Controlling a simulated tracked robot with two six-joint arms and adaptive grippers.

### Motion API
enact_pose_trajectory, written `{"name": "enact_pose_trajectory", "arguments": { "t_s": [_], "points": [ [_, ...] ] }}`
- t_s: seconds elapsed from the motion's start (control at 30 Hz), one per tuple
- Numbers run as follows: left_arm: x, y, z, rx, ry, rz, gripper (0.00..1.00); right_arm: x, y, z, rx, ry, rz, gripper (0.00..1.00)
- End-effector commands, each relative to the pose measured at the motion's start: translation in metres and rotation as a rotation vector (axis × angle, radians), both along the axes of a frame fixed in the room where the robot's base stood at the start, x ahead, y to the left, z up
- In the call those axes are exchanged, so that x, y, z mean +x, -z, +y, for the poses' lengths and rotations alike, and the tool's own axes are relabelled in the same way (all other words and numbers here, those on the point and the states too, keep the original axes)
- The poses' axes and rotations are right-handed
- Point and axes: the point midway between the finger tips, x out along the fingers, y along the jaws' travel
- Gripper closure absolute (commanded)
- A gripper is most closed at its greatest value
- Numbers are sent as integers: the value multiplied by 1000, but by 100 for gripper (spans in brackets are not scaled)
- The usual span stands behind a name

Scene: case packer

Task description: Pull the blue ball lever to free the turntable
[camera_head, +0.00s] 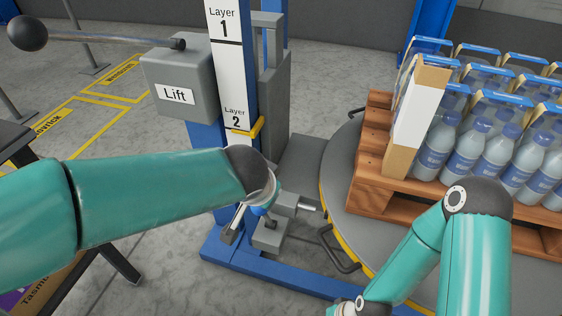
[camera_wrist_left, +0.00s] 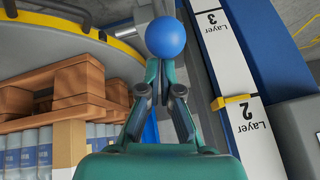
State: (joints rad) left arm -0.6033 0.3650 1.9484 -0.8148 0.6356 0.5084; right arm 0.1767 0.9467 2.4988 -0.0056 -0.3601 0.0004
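The blue ball (camera_wrist_left: 166,38) of the lever shows in the left wrist view, right at the tips of my left gripper (camera_wrist_left: 160,66). The fingers are drawn close together at the ball's lower side and look shut on the lever there; its stem is hidden. In the head view my left gripper (camera_head: 250,222) is at the lever by the blue column's foot, and my wrist hides most of the ball. The round grey turntable (camera_head: 345,215) with its yellow rim stands to the right. My right arm reaches down in front of the turntable; its gripper is not in view.
A wooden pallet (camera_head: 366,172) with packed bottles (camera_head: 470,145) stands on the turntable. The grey Lift box (camera_head: 180,82) with a black ball lever (camera_head: 28,33) is at the upper left. A blue base frame (camera_head: 268,272) runs along the floor.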

Motion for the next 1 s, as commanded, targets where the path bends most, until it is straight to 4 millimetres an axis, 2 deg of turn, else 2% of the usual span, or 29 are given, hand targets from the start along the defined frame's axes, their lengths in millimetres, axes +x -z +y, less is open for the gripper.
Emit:
{"name": "enact_pose_trajectory", "arguments": {
  "t_s": [0.2, 0.67, 0.77, 0.93, 1.0],
  "points": [
    [-6, 5, 3, 9, -1, 8, 100, 0, 4, 0, 0, 0, 0, 60],
    [-5, 3, 0, 10, -2, 12, 100, 0, 1, 0, 0, 0, 0, 60],
    [-1, -5, -5, 7, -1, 10, 100, 0, -5, 0, 0, 0, 0, 60],
    [11, -30, -22, -1, 1, -4, 100, 0, -21, 0, 0, 0, 0, 60],
    [2, -46, -20, -6, 2, -9, 100, 0, -24, 0, 0, 0, -1, 60]
  ]
}}
